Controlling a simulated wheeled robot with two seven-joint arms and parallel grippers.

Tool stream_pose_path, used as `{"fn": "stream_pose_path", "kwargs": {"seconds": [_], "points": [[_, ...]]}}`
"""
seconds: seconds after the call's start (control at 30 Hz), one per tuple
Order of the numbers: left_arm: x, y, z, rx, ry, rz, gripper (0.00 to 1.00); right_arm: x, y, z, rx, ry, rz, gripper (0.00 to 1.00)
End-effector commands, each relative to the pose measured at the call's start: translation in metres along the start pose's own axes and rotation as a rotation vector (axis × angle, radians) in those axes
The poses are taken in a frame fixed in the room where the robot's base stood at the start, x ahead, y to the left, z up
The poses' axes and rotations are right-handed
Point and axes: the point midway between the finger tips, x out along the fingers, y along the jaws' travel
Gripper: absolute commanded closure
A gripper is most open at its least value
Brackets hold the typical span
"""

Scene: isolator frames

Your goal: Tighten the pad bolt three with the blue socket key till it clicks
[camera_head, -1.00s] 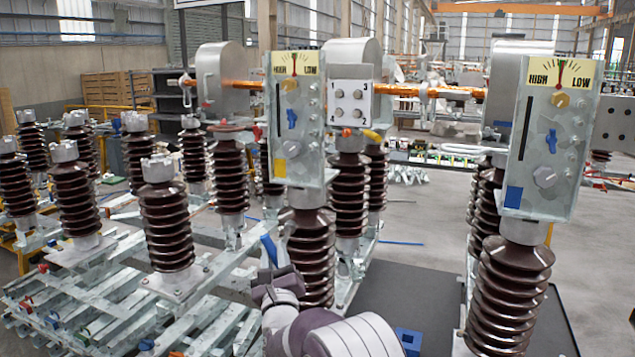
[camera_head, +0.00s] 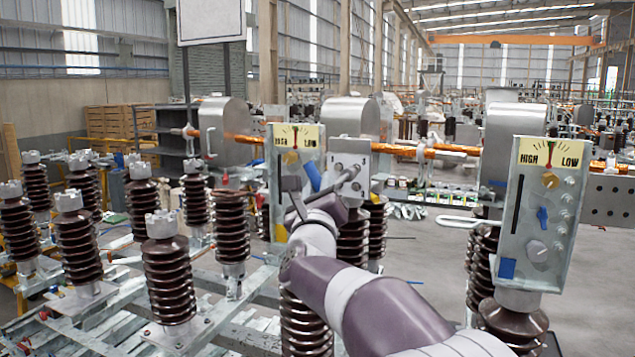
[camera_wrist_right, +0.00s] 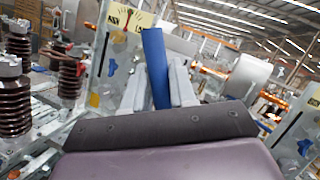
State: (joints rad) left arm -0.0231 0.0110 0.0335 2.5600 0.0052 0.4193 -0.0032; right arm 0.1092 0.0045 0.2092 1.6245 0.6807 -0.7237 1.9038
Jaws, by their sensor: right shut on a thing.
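The blue socket key (camera_head: 313,176) is held in my right gripper (camera_head: 318,188), which is shut on it. In the right wrist view the key (camera_wrist_right: 155,68) stands tilted up between the two grey fingers. The grey bolt pad (camera_head: 350,150) is just right of the key in the head view, with silver bolt heads on its face. Bolt three, at the upper right, is partly covered, and I cannot tell whether the key touches anything. My left gripper is out of view.
A HIGH/LOW gauge panel (camera_head: 298,150) stands directly behind the key, and another panel (camera_head: 540,215) is at the right. Brown ribbed insulators (camera_head: 167,270) crowd the left. Open floor (camera_head: 430,270) shows between the arm and the right panel.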

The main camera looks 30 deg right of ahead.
Motion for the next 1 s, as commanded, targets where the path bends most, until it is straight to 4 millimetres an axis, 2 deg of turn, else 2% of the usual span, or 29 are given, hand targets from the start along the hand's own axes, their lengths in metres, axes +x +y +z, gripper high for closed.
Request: {"fn": "stream_pose_path", "kwargs": {"seconds": [0.03,0.17,0.7,1.0], "points": [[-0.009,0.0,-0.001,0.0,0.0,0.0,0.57,0.006,-0.004,0.002,-0.001,0.001,-0.002,1.0],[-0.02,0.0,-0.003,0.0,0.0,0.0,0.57,0.018,-0.005,-0.002,-0.001,0.0,-0.002,1.0],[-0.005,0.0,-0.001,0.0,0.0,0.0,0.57,0.016,-0.001,-0.006,0.002,-0.003,-0.002,1.0],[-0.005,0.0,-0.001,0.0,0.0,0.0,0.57,0.017,-0.003,-0.004,0.001,-0.003,-0.002,1.0]]}}
